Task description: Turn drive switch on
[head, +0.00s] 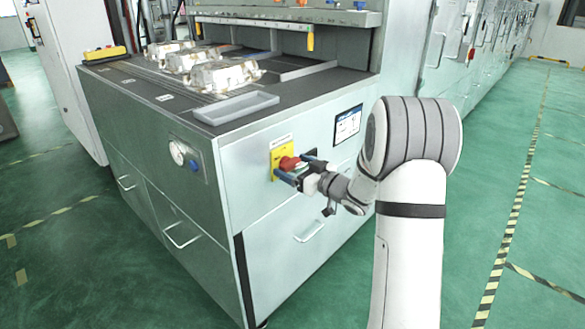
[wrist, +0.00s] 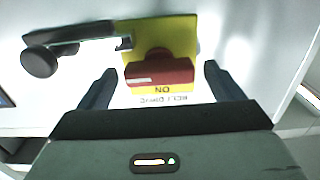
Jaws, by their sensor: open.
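The drive switch is a red rotary knob (head: 289,163) on a yellow plate (head: 275,152) on the cabinet's front panel. In the wrist view the red knob (wrist: 160,73) has its grip bar lying roughly level across the picture. The yellow plate (wrist: 185,32) shows an upside-down "ON" below the knob, and the label under it is also upside down. My gripper (head: 298,168) is at the panel, open, with its fingers on either side of the knob. In the wrist view a gap shows between the knob and each finger of my gripper (wrist: 159,70).
A black lever with a round end (wrist: 40,62) sticks out left of the plate in the wrist view. A screen (head: 347,124) is right of the switch. Castings (head: 222,75) and a grey tray (head: 235,108) lie on top.

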